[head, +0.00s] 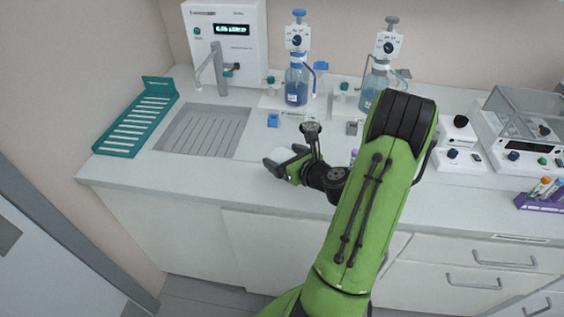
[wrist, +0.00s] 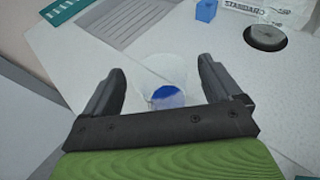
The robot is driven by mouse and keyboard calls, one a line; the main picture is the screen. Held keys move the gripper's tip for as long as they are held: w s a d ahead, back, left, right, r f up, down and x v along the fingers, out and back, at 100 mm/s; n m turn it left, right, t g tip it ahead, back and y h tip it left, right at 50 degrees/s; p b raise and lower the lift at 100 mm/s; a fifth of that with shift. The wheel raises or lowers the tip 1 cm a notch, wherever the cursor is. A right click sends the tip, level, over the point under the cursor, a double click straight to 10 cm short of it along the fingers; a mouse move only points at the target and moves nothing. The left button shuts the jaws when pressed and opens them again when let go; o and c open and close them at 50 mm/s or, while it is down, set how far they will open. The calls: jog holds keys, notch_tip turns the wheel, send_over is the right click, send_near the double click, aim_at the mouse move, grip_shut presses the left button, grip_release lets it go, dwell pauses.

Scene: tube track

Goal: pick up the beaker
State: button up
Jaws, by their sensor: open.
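The beaker (wrist: 163,75) is clear, with a little blue liquid at its bottom. In the wrist view it stands on the white counter between the two fingers of my gripper (wrist: 160,85), which are open with a gap on each side of it. In the head view my gripper (head: 283,162) is low over the counter, right of the sink and near the front edge. The beaker is hard to make out there, mostly hidden by the gripper.
A grey sink (head: 203,130) and a teal rack (head: 140,118) lie to the left. Two dispenser bottles, one with blue liquid (head: 297,82), stand behind. A small blue block (head: 273,120) sits behind my gripper. A purple tube rack (head: 543,198) is far right.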

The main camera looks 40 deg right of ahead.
aim_at(276, 153)
jog(key=x, duration=0.3)
jog(key=shift+w+f, duration=0.15)
jog(key=shift+w, duration=0.1)
jog(key=shift+s, duration=0.1)
jog(key=c, duration=1)
